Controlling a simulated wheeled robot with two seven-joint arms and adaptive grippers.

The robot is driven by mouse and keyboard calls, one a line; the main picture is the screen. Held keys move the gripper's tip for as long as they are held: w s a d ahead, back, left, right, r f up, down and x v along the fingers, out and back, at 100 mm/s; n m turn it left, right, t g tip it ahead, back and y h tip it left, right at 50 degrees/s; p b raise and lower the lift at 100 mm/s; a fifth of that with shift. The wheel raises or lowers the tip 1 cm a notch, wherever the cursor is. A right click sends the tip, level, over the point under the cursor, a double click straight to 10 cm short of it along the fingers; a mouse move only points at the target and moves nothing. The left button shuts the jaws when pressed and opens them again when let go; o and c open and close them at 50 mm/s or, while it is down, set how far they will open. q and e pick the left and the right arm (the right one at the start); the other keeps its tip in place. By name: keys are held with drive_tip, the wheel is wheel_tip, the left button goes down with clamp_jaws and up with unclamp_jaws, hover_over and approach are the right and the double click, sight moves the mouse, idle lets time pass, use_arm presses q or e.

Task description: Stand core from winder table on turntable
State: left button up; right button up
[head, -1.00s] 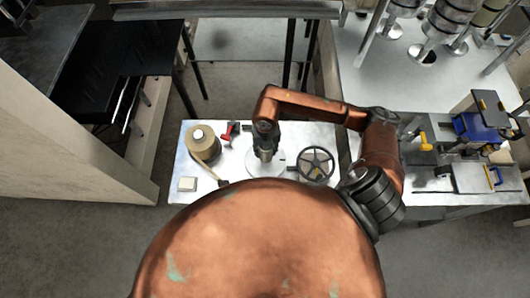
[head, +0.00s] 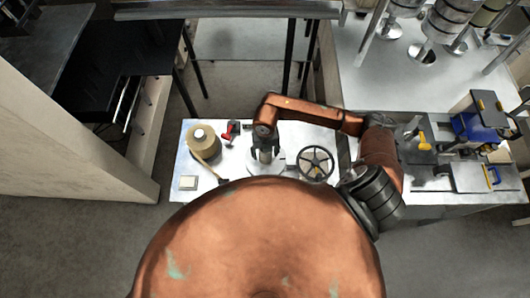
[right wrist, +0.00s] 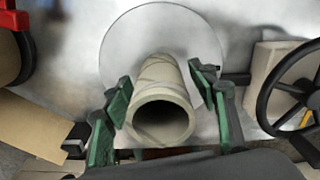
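The core (head: 265,156), a tan cardboard tube, stands upright on the turntable (head: 281,163), a pale round disc on the metal table. In the right wrist view the core (right wrist: 163,95) shows its open top end toward the camera, and its far end is on the disc (right wrist: 135,40). My right gripper (head: 265,150) is above the disc, around the upper part of the core. Its green fingers (right wrist: 168,100) are spread on both sides of the core, with a clear gap on the right side. Contact on the left side is hard to tell. My left gripper is not in view.
A kraft paper roll (head: 202,139) with a loose strip and a red-and-black tool (head: 231,131) are left of the turntable. A spoked handwheel (head: 316,163) stands close on the right. A small white block (head: 188,183) lies at the front left.

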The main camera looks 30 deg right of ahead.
drive_tip(key=shift+r, duration=0.2)
wheel_tip(320, 180, up, 11)
drive_tip(key=shift+r+b, duration=0.1)
drive_tip(key=shift+b, duration=0.85)
drive_tip(key=shift+r, duration=0.4)
